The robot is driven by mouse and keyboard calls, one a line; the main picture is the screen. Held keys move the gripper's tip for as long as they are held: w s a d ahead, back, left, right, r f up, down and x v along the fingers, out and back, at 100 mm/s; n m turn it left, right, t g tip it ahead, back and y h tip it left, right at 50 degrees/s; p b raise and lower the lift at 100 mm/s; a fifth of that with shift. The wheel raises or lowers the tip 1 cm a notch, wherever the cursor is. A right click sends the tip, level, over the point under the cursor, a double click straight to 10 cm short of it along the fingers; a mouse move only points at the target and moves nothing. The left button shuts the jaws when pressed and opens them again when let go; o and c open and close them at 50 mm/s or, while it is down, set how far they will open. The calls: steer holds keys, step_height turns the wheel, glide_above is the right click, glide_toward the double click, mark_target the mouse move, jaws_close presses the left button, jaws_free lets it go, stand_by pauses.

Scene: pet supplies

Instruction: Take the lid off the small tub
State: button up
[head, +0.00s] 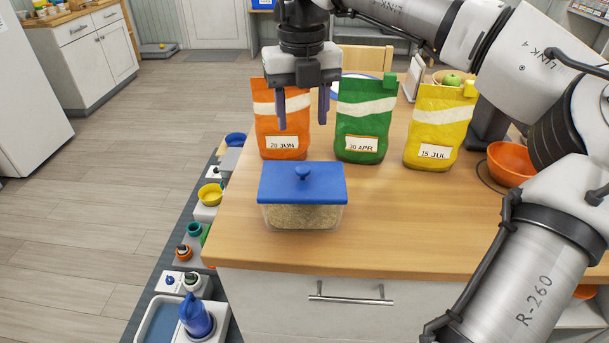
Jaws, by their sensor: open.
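The small tub (301,217) is a clear rectangular box with grainy tan contents. It stands on the wooden counter near the front edge. Its blue lid (272,182) lies flat on top and has a round blue knob (303,173) in the middle. My gripper (302,122) points down above and behind the tub, in front of the orange bag in the picture. Its two dark fingers are apart with nothing between them. It does not touch the lid.
An orange bag (280,141), a green bag (362,125) and a yellow bag (437,130) stand in a row behind the tub. An orange bowl (510,163) is at the right, near my arm. The counter (400,215) right of the tub is clear.

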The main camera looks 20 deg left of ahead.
glide_above(302, 168)
steer(key=f, duration=0.4)
steer(key=shift+w+f, duration=0.3)
steer(key=shift+f, duration=0.1)
steer(key=shift+s+f+p, duration=0.15)
steer(key=shift+f+p, duration=0.4)
steer(key=shift+f, duration=0.8)
steer(key=shift+s+f+p, duration=0.1)
steer(key=shift+f+p, duration=0.45)
steer(key=shift+f, duration=0.8)
steer(key=c, duration=1.1)
